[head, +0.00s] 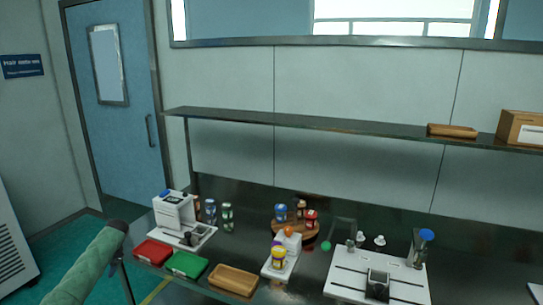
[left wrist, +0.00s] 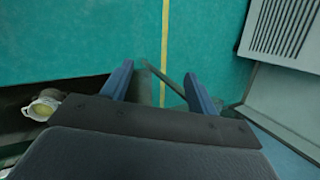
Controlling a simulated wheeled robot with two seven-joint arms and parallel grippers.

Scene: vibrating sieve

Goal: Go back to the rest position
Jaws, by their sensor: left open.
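My left gripper (left wrist: 158,76) shows in the left wrist view. Its two blue fingers are spread apart with nothing between them. It points down toward the green floor (left wrist: 80,40), away from any object. In the head view a green-covered part of my left arm (head: 85,265) comes in at the lower left, beside the table's left end; the left fingers cannot be made out there. My right gripper is in neither view.
The dark table holds a white machine (head: 174,212), red (head: 153,252), green (head: 187,264) and wooden (head: 233,280) trays, a round wooden stand (head: 296,229) with jars, and a white slotted platform (head: 350,275). A shelf (head: 300,120) runs above. Floor at left is clear.

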